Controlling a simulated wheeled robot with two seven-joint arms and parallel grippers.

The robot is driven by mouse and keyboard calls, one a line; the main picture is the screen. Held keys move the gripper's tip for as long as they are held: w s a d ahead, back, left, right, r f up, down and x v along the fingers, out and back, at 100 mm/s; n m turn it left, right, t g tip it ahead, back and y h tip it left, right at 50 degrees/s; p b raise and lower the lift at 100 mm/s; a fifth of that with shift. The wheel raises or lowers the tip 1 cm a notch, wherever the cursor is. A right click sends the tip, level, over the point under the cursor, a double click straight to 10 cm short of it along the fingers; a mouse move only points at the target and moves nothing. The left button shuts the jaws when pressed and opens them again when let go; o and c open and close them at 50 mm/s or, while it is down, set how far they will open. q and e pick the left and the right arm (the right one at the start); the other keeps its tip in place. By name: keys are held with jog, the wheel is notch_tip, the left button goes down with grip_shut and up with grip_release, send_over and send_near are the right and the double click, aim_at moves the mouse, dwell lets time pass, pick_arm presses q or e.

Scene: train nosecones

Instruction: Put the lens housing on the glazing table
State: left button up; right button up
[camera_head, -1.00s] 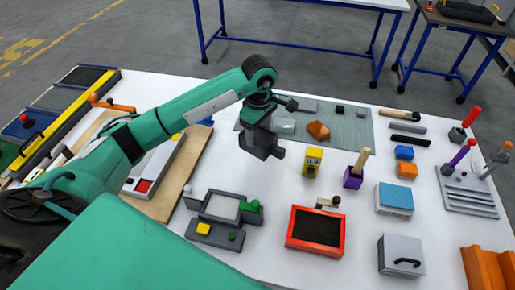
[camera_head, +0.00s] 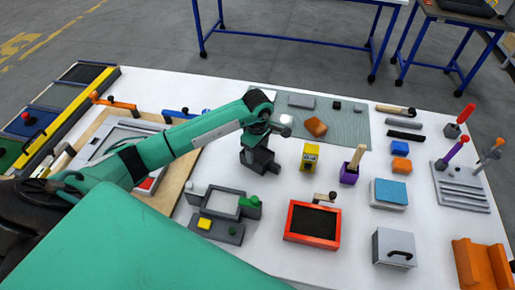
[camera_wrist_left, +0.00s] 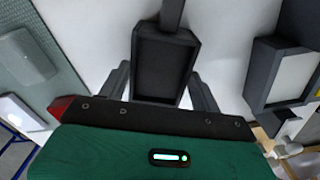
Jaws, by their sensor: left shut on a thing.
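My left gripper (camera_head: 260,162) hangs over the white table near its middle. In the left wrist view a dark grey box with a recessed face, apparently the lens housing (camera_wrist_left: 165,68), sits between the two fingers, which are shut on it. In the head view it blends with the dark gripper. What looks like the glazing table (camera_head: 222,203) is a grey fixture with a pale framed panel, a green knob and a yellow block, just left of and nearer than the gripper. Its dark frame (camera_wrist_left: 268,75) shows at the right in the wrist view. My right gripper is out of view.
A yellow block (camera_head: 310,156) and a purple holder (camera_head: 349,173) stand right of the gripper. A red-rimmed tray (camera_head: 290,236) lies in front. A grey-green mat (camera_head: 350,130) with small parts lies behind. A wooden board (camera_head: 172,192) lies to the left.

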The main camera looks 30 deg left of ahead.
aim_at(258, 154)
pick_arm(q)
jog(key=shift+f, duration=0.2)
jog(key=o, duration=1.3)
jog(key=shift+r, duration=0.1)
jog(key=shift+o, duration=0.9)
jog(key=shift+r, duration=0.2)
notch_tip(258, 154, up, 12)
jog(key=b, duration=0.4)
jog(key=shift+f, duration=0.1)
